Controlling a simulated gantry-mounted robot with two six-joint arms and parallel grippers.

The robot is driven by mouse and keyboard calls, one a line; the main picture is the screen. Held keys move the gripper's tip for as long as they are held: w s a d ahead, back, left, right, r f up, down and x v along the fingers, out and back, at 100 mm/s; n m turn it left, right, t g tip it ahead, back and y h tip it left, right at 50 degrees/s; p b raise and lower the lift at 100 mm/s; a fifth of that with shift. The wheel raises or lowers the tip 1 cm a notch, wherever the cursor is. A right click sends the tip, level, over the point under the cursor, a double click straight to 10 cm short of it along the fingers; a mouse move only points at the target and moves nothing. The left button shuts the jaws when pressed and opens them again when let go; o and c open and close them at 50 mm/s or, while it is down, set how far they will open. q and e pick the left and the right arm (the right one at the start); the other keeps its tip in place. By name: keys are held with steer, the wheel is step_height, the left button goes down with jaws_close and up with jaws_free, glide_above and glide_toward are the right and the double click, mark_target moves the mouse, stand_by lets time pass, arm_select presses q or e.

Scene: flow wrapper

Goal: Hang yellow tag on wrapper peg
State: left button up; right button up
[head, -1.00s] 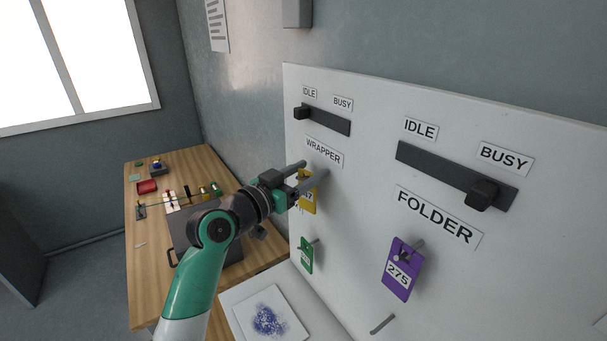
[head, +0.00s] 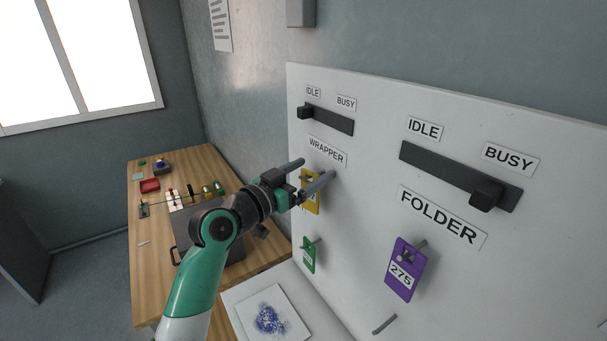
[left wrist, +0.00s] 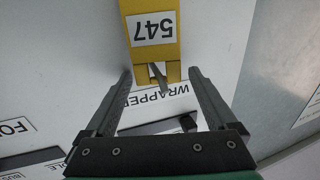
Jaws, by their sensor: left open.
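The yellow tag (head: 312,205), numbered 547 in the left wrist view (left wrist: 152,28), hangs on a peg (left wrist: 157,76) under the WRAPPER label (head: 327,150). The peg passes through the slot at the tag's top. My left gripper (head: 318,169) is open in front of the peg. In the left wrist view its two fingers (left wrist: 160,82) stand apart on either side of the peg, with a gap to the tag. In the head view the fingers partly hide the tag. My right gripper is not in view.
A green tag (head: 308,256) hangs below, and a purple tag (head: 404,270) numbered 275 hangs under FOLDER. An empty peg (head: 384,325) is lower down. Black sliders (head: 305,112) and (head: 486,194) sit on the white board (head: 545,270). A wooden table (head: 150,255) stands left.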

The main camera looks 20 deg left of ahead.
arm_select(q)
steer(key=shift+s+a, duration=0.15)
steer(key=shift+s, duration=0.4)
steer(key=shift+s+a+f, duration=0.1)
steer(key=shift+s+a, duration=0.15)
steer(key=shift+s, duration=0.4)
steer(key=p+v, duration=0.9)
steer(key=shift+a, duration=0.1)
